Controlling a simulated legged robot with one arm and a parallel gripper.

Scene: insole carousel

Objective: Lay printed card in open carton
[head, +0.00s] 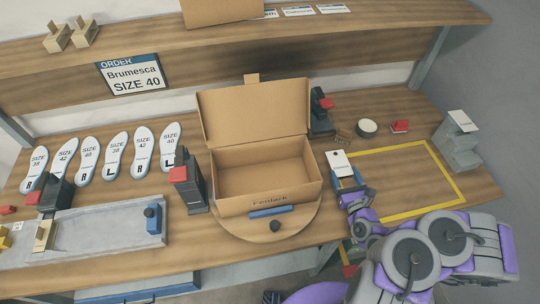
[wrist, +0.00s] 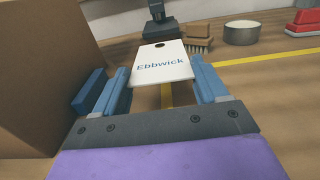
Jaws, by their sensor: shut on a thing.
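My gripper (head: 347,184) is shut on a white printed card (head: 339,162), just right of the carton and outside it. In the wrist view the card (wrist: 160,62) reads "Ebbwick", has a dark hole near its far edge and sits between the blue fingers of my gripper (wrist: 162,84). The open carton (head: 265,202) stands on a round wooden turntable (head: 240,228), its lid raised at the back. Its inside looks empty, and its front bears a word like "Fenlark". In the wrist view a brown carton wall (wrist: 40,70) is close on the left.
A yellow taped rectangle (head: 452,175) lies right of the carton. Black-and-red tools (head: 188,188) (head: 320,112) stand beside and behind the carton. A brush (head: 343,136), round tin (head: 367,127) and several insoles (head: 117,155) lie on the bench. An order sign (head: 134,75) reads "Brumesca SIZE 40".

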